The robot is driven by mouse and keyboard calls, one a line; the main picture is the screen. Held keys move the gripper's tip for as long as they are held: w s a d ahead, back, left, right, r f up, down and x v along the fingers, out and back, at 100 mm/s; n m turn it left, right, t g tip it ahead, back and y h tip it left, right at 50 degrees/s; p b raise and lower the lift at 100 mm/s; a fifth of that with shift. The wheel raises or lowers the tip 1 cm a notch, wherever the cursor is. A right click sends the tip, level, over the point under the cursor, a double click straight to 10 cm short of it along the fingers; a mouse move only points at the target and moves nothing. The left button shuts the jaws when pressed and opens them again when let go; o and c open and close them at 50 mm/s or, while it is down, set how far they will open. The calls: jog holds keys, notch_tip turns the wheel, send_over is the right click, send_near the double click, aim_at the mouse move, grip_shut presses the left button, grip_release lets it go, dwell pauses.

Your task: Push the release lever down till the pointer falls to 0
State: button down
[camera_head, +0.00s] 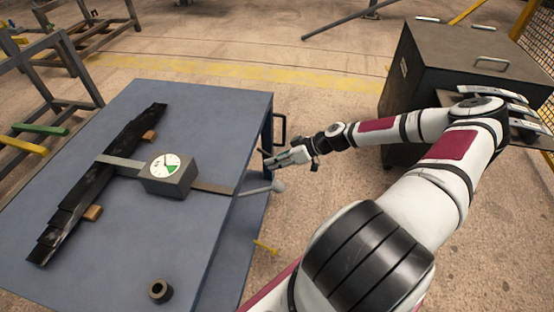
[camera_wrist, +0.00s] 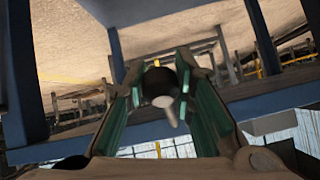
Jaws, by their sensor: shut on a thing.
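The gauge box (camera_head: 168,181) sits on the blue table with a white dial (camera_head: 165,165) that has a green sector. Its pointer is too small to read surely. A grey lever (camera_head: 262,189) with a pale ball end sticks out past the table's right edge. My gripper (camera_head: 268,158) is at that edge, behind the lever in the head view. In the wrist view, my gripper's fingers (camera_wrist: 160,85) are closed around a dark round knob (camera_wrist: 158,78), with a pale round end in front of it. I cannot tell whether the knob belongs to the release lever.
A black leaf spring stack (camera_head: 75,215) lies on the blue table (camera_head: 120,270) on wooden blocks. A dark ring (camera_head: 160,291) stands near the front. A black handle (camera_head: 281,128) is on the table's right side. A dark cabinet (camera_head: 440,60) stands behind my arm.

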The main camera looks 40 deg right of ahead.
jog(key=shift+w+a+f, duration=0.15)
jog(key=shift+w+f, duration=0.05)
jog(key=shift+f, duration=0.25)
dwell(0.3)
jog(key=c, duration=1.3)
grip_release()
jog(key=shift+c, duration=0.2)
jog(key=v, duration=1.2)
jog(key=shift+w, duration=0.1)
